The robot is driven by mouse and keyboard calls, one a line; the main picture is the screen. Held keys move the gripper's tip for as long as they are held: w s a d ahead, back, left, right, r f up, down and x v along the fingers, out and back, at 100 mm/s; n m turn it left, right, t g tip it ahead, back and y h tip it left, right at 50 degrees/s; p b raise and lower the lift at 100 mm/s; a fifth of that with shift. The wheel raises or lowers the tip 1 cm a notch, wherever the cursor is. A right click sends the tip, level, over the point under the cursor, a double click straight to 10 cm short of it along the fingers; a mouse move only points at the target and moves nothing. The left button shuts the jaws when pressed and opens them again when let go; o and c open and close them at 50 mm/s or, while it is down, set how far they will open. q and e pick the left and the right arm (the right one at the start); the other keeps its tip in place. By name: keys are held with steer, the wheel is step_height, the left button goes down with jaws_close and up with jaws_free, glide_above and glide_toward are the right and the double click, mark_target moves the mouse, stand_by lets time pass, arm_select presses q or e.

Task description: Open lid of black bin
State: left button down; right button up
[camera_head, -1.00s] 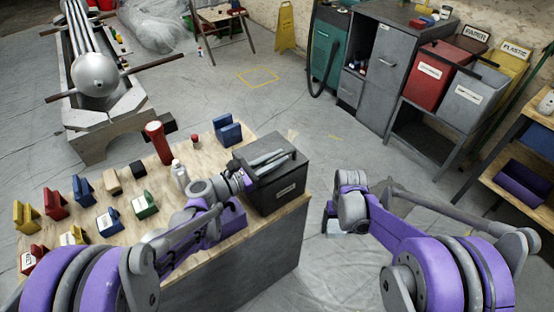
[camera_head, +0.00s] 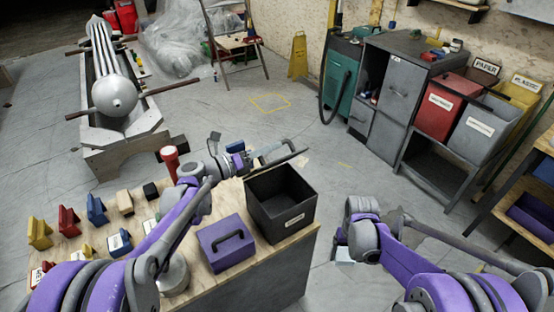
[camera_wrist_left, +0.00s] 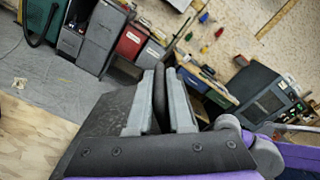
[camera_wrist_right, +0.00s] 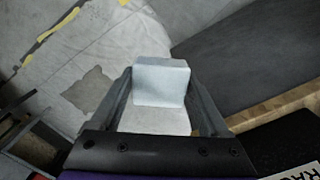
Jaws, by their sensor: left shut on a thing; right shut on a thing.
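The black bin (camera_head: 268,212) stands on the wooden table with its top open and its dark inside showing; no contents are visible. Its lid (camera_head: 285,162) is raised at the bin's far edge and seen nearly edge-on. My left gripper (camera_head: 262,155) is above that far edge, at the lid. In the left wrist view its fingers (camera_wrist_left: 161,98) are shut on a dark bar, the lid's handle (camera_wrist_left: 160,88). My right gripper (camera_wrist_right: 160,100) is shut on a pale block (camera_wrist_right: 160,82), off the table's right side. The block also shows low in the head view (camera_head: 345,256).
A purple box with a handle (camera_head: 226,242) stands left of the bin. Colored holders, such as a yellow one (camera_head: 39,233), and a red cylinder (camera_head: 170,160) are on the table (camera_head: 192,268). Red (camera_head: 440,108) and grey (camera_head: 482,128) bins stand at the right.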

steer(key=shift+s+f, duration=0.1)
steer(key=shift+f, duration=0.15)
arm_select(q)
steer(key=w+a+n, duration=0.3)
steer(key=w+a, duration=0.3)
steer(key=w, duration=0.2)
steer(key=shift+f+n+b, duration=0.2)
steer(key=shift+n+b, duration=0.1)
arm_select(e)
steer(key=shift+f, duration=0.1)
arm_select(q)
steer(key=shift+w, duration=0.1)
steer(key=c, duration=1.1)
jaws_free()
steer(key=shift+o, duration=1.3)
steer(key=shift+w+a, duration=0.1)
steer(key=shift+r, duration=0.1)
